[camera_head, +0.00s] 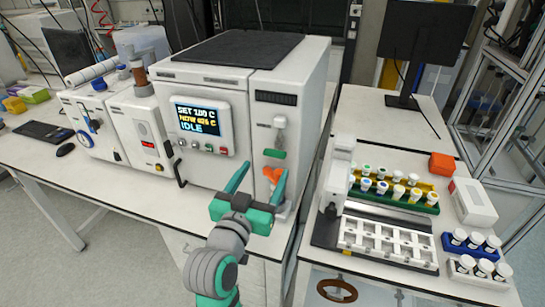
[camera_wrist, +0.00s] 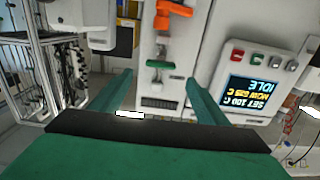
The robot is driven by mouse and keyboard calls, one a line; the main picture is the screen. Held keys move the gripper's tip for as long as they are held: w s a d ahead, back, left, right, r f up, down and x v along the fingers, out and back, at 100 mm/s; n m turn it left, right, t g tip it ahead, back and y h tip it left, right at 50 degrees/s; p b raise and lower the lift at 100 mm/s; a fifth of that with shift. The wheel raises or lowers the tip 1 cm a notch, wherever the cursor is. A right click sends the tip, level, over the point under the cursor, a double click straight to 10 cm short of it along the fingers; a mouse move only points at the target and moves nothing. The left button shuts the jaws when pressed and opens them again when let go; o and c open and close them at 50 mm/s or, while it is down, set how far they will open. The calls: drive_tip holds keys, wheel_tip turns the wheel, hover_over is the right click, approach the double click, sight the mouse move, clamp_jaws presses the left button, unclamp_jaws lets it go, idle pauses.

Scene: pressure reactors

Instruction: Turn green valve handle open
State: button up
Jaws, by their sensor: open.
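The green valve handle (camera_head: 274,154) is a short bar on the front of the white reactor's right panel, lying roughly level. In the wrist view, which is upside down, the green handle (camera_wrist: 160,64) shows between my fingers and beyond their tips. An orange handle (camera_head: 272,174) is below the green one; it also shows in the wrist view (camera_wrist: 172,8). My gripper (camera_head: 257,178) is open and empty, with teal fingers pointing at the panel. In the wrist view my gripper (camera_wrist: 160,80) has its fingers spread wide on either side of the handle, apparently apart from it.
The reactor (camera_head: 210,97) has a display reading IDLE, with small buttons below it. A black door handle (camera_head: 179,173) sticks out left of my gripper. Racks of vials (camera_head: 395,190) stand on the right-hand table. A monitor (camera_head: 415,40) stands behind them.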

sight(273, 155)
drive_tip(key=x, duration=0.8)
drive_tip(key=shift+f, duration=0.1)
drive_tip(key=shift+a, duration=0.2)
drive_tip(key=c, duration=1)
drive_tip(key=shift+c, duration=0.2)
